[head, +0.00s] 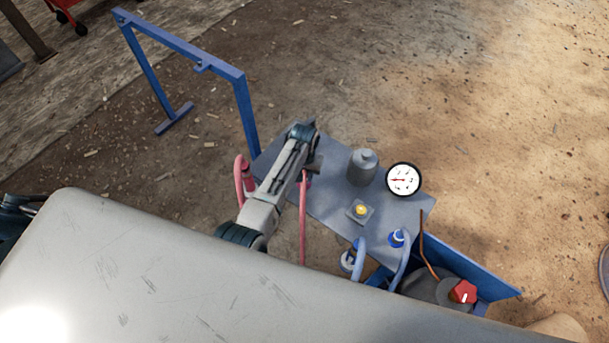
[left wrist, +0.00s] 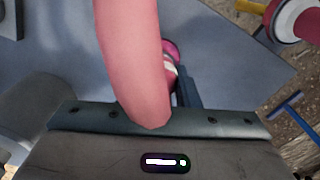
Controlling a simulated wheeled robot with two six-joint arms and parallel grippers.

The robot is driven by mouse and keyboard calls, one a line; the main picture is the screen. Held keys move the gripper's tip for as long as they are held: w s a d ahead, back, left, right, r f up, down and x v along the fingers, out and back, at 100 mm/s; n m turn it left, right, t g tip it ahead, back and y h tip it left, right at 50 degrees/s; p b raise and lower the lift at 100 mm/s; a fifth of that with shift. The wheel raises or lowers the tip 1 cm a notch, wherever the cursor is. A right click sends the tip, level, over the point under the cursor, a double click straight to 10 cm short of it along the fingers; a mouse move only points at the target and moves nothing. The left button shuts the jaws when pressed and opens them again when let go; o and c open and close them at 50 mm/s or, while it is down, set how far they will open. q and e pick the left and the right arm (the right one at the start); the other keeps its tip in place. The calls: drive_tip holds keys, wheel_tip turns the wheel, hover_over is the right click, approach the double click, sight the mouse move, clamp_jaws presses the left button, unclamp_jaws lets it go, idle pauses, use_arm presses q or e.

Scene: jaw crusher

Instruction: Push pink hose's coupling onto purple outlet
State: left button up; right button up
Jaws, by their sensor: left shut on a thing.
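My left gripper (head: 309,166) reaches over the grey plate and is shut on the pink hose's end. The pink hose (head: 303,220) hangs down from it, and in the left wrist view the hose (left wrist: 130,60) fills the middle. A magenta-purple piece with pale bands (left wrist: 170,58) shows just behind the hose there, mostly hidden. I cannot tell whether it is the coupling or the purple outlet, nor whether the two touch. My right gripper is not in view.
Another pink-red hose (head: 240,183) stands left of my arm. The grey plate (head: 330,205) carries a grey cylinder (head: 362,168), a dial gauge (head: 403,179), a yellow button (head: 361,209) and blue-collared hoses (head: 398,238). A blue frame (head: 185,45) rises behind.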

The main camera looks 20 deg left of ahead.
use_arm(q)
drive_tip(key=shift+a, duration=0.1)
idle(0.4)
drive_tip(key=shift+f, duration=0.15)
drive_tip(key=shift+f, duration=0.4)
drive_tip(key=o, duration=1)
drive_tip(key=shift+r, duration=0.1)
